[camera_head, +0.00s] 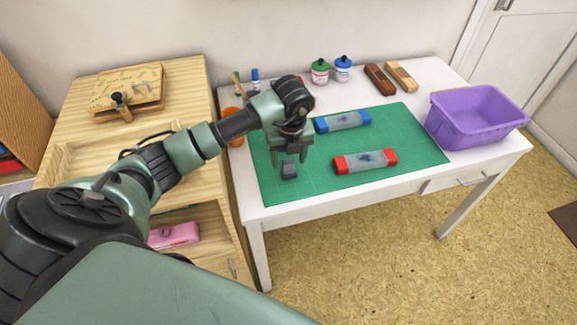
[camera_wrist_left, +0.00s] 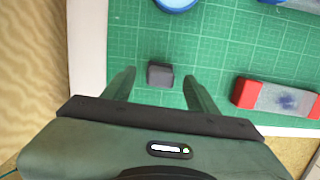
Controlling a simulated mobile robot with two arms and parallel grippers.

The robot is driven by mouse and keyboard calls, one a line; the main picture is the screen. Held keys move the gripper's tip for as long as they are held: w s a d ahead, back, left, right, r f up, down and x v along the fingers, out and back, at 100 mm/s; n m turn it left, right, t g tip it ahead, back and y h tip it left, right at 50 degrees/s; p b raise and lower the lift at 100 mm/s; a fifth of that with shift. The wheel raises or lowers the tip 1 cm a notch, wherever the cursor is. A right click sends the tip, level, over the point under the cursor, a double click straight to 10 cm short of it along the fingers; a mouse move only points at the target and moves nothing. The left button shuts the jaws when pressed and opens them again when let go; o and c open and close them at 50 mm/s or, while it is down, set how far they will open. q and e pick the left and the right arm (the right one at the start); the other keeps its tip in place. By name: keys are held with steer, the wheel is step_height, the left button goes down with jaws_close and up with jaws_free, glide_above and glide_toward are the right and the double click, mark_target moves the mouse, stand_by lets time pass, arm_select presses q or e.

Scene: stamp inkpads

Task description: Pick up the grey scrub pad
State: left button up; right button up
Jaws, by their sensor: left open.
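The grey scrub pad (camera_head: 289,169) is a small dark grey block on the green cutting mat (camera_head: 420,150), near its left front part. My left gripper (camera_head: 290,155) is above the pad with its fingers pointing down. In the left wrist view the pad (camera_wrist_left: 160,75) lies between the two spread fingertips of my left gripper (camera_wrist_left: 160,85), slightly ahead of them. The gripper is open and holds nothing. My right gripper is not in view.
A red-ended inkpad (camera_head: 365,161) lies right of the pad, and a blue-ended inkpad (camera_head: 343,121) lies behind. A purple bin (camera_head: 477,117) stands at the right. Ink bottles (camera_head: 320,72) and wooden blocks (camera_head: 379,79) line the back. The mat's right part is clear.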

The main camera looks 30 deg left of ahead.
arm_select(q)
steer(key=shift+w+a+f, duration=0.1)
steer(key=shift+w+f, duration=0.05)
steer(key=shift+f, duration=0.9)
jaws_close()
step_height(320, 180, up, 13)
steer(key=b, duration=0.2)
step_height(320, 180, up, 6)
steer(key=p, duration=0.2)
glide_above(289, 160)
steer(key=shift+r, duration=0.55)
